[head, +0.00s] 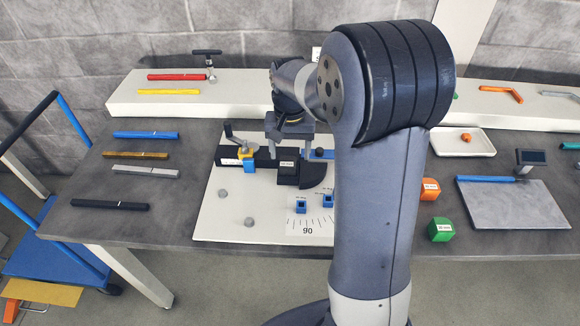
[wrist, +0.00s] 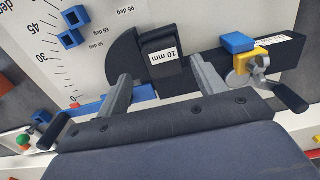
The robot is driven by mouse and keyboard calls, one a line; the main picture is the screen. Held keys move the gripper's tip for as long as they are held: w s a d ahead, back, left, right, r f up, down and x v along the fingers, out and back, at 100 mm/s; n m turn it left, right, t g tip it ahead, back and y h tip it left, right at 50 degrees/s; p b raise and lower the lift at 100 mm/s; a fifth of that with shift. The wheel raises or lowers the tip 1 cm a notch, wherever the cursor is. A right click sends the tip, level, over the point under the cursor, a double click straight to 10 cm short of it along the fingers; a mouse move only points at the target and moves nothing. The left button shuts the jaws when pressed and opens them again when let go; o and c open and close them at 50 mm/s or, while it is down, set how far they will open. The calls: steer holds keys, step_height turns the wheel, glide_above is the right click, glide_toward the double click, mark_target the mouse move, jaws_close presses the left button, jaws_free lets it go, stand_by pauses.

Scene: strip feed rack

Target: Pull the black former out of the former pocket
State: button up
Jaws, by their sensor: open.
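The black former (wrist: 163,66), with a white "10 mm" label, sits on the white bending plate (wrist: 95,20), beside a black quarter-round piece (wrist: 122,50). In the head view the former (head: 287,171) stands upright near the plate's middle. Its pocket is not clearly visible. My gripper (wrist: 161,72) is open, its two fingers on either side of the former, with a gap on each side in the wrist view. In the head view my gripper (head: 289,128) is above and behind the former, partly hidden by my arm.
A yellow and blue clamp (head: 247,155) with a black handle stands left of the former. Blue angle stops (head: 301,206) are in front, by the scale. Coloured strips, such as a blue one (head: 146,134), lie at left. Green (head: 440,229) and orange (head: 430,189) blocks are at right.

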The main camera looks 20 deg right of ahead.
mark_target(288, 161)
steer(key=shift+w+a+f, duration=0.1)
steer(key=shift+a+f, duration=0.05)
steer(key=shift+f, duration=0.45)
steer(key=shift+w+a+f, duration=0.1)
steer(key=shift+a+f, duration=0.05)
steer(key=shift+f, duration=0.45)
steer(key=shift+d+f, duration=0.1)
steer(key=shift+f, duration=0.15)
steer(key=shift+c, duration=0.3)
steer(key=c, duration=1.1)
steer(key=shift+c, duration=0.2)
step_height(288, 161, up, 13)
steer(key=p, duration=0.3)
